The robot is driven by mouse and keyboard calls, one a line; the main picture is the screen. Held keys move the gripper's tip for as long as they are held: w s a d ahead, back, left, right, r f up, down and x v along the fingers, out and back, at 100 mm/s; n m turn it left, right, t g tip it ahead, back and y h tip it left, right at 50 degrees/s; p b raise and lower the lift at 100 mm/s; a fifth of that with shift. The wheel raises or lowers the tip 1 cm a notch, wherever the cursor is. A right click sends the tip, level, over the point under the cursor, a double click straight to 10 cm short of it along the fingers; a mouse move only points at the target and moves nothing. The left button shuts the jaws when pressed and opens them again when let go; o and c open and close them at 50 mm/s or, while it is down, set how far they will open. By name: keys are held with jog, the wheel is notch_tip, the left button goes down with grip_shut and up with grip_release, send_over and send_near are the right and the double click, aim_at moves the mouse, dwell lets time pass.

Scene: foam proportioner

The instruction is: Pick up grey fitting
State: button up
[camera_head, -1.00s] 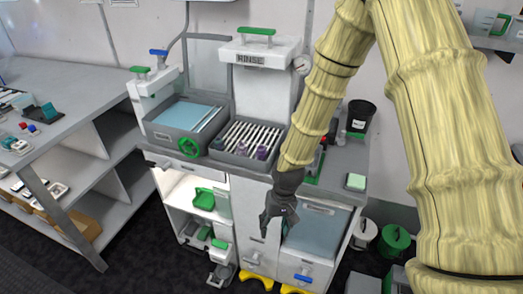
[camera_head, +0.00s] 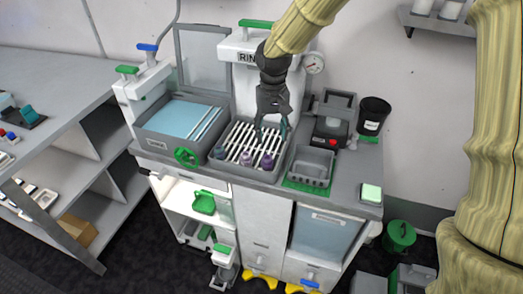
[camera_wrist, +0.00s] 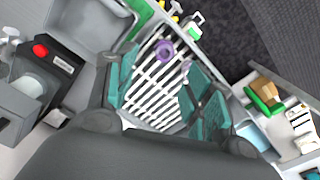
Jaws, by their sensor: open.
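Several small fittings stand along the front of the slatted rinse tray (camera_head: 233,168). The leftmost fitting (camera_head: 219,152) looks greyish; the middle one (camera_head: 246,158) looks grey-purple and the right one (camera_head: 267,162) is purple. Which is the grey fitting is hard to tell at this size. My gripper (camera_head: 272,138) points down over the tray, behind and above the right fitting, open and empty. In the wrist view its teal fingers are spread (camera_wrist: 158,82) over the white slats, with a purple fitting (camera_wrist: 165,50) beyond them.
A blue-bottomed basin (camera_head: 180,122) with a green handwheel (camera_head: 187,156) is left of the tray. A grey bin (camera_head: 311,166) and a device with a red button (camera_head: 332,136) are to its right. The rinse column (camera_head: 245,70) rises behind.

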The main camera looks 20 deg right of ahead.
jog(key=p, duration=0.1)
send_over(267, 158)
jog(key=f, duration=0.4)
jog(key=shift+w+d+f, duration=0.25)
jog(key=shift+d, duration=0.1)
jog(key=shift+s+f+p, duration=0.2)
jog(key=shift+f+p, duration=0.1)
jog(key=shift+f, duration=0.3)
jog(key=shift+a+f+p, duration=0.15)
jog(key=shift+f+p, duration=0.25)
jog(key=shift+f, duration=0.8)
jog(key=shift+a+f+p, duration=0.15)
jog(key=shift+f+p, duration=0.25)
jog(key=shift+f, duration=0.75)
jog(key=c, duration=0.9)
